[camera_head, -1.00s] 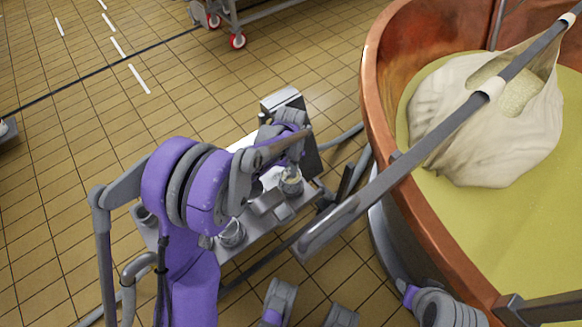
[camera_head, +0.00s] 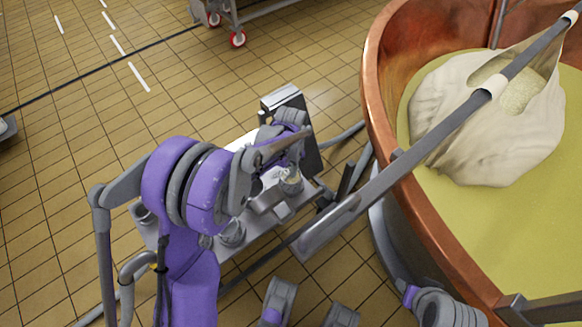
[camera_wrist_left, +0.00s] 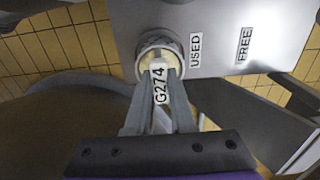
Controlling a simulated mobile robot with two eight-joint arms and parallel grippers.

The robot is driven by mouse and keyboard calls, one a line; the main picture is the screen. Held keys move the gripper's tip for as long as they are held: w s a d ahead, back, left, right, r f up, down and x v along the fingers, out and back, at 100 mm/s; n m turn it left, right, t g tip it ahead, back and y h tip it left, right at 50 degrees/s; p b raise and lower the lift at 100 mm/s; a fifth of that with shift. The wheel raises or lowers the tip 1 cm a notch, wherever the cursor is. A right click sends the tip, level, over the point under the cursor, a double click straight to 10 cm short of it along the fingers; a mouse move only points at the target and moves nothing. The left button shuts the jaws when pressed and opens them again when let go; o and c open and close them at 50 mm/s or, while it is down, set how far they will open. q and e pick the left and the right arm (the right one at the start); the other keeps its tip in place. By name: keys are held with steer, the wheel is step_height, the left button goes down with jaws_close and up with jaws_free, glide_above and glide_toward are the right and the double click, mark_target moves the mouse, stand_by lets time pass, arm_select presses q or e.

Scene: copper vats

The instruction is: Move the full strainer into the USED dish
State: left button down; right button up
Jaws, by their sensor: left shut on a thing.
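My left gripper (camera_head: 288,170) reaches down over a metal bench (camera_head: 236,262) beside the copper vat. In the left wrist view its fingers (camera_wrist_left: 160,88) are closed on the strainer's tag, marked G274 (camera_wrist_left: 160,84). The strainer (camera_wrist_left: 152,63), with pale cream contents, lies at a round metal dish (camera_wrist_left: 160,38) beside the USED label (camera_wrist_left: 195,50). Whether it rests on the dish's bottom or hangs just above cannot be told. A FREE label (camera_wrist_left: 244,45) is farther right on the plate. My right gripper is not in view.
The copper vat (camera_head: 378,95) with yellow liquid and a pale cloth bulge (camera_head: 475,120) stands on the right. A long grey bar (camera_head: 410,160) crosses above its rim. Other metal cups (camera_head: 232,234) stand on the bench. Tiled floor (camera_head: 80,150) is open on the left.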

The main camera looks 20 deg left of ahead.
arm_select(q)
steer(key=c, duration=0.7)
jaws_free()
step_height(320, 180, up, 11)
steer(key=shift+f+p, duration=0.1)
steer(key=shift+p, duration=1.1)
